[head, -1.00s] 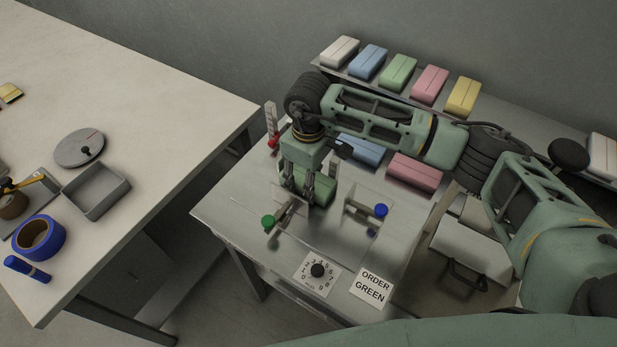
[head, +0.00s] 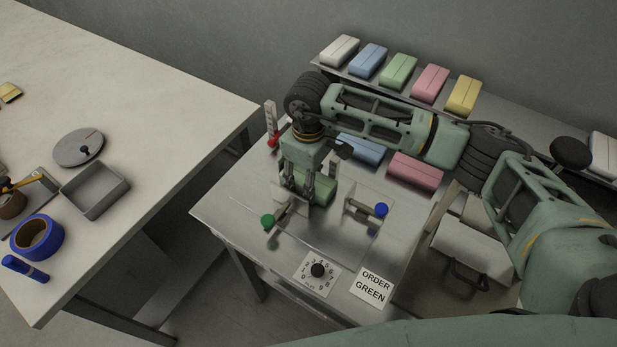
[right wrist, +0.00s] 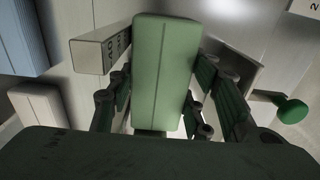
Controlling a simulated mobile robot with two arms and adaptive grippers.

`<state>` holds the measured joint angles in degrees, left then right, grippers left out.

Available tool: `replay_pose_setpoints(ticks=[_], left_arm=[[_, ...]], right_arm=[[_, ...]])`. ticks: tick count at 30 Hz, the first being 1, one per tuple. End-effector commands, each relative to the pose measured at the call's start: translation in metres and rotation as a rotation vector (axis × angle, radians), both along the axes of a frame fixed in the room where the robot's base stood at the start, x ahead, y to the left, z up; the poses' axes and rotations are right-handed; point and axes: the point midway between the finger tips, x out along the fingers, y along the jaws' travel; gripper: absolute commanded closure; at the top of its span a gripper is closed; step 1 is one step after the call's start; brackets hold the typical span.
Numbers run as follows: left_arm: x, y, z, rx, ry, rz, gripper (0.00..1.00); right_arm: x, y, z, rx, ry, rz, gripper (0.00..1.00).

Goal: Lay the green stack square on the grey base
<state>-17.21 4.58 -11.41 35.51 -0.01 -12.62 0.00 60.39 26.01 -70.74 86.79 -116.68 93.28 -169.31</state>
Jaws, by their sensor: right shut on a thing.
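The green stack (head: 318,187) is a long green block, mostly hidden behind my right gripper (head: 298,196) in the head view. In the right wrist view the green stack (right wrist: 161,75) stands lengthwise between the fingers of my right gripper (right wrist: 160,95), which is shut on it. The grey metal surface (head: 330,228) spreads below and in front of it; I cannot make out a separate base's outline under the stack, nor whether the stack touches it. My left gripper is not in view.
A guide with a green knob (head: 267,221) and one with a blue knob (head: 381,209) stand close by. A scale post (head: 271,120) with a red knob is behind. Blue (head: 361,150) and pink (head: 414,172) stacks lie to the right. The front has a dial (head: 317,270) and an order card (head: 371,287).

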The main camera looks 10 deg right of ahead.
Motion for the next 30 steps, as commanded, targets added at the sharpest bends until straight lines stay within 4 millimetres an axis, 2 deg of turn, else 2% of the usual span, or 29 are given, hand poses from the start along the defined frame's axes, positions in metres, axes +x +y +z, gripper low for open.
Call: replay_pose_setpoints(ticks=[1, 2, 9, 20, 23, 30], left_arm=[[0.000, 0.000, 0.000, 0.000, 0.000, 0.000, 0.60], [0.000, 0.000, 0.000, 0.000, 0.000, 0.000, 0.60], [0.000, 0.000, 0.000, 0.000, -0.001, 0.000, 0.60], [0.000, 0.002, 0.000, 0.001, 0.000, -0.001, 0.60], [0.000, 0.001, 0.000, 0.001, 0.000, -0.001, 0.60], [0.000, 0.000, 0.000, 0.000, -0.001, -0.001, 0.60]], right_arm=[[0.000, 0.000, 0.000, 0.000, 0.000, 0.000, 0.73], [0.000, 0.000, 0.000, 0.000, 0.000, 0.000, 0.52], [0.000, 0.000, 0.000, 0.000, 0.000, 0.000, 0.32], [0.000, 0.000, 0.004, 0.000, -0.001, 0.000, 0.32], [0.001, 0.000, 0.016, 0.000, -0.004, 0.000, 0.32], [0.001, 0.000, 0.066, 0.000, -0.006, 0.001, 0.32]])
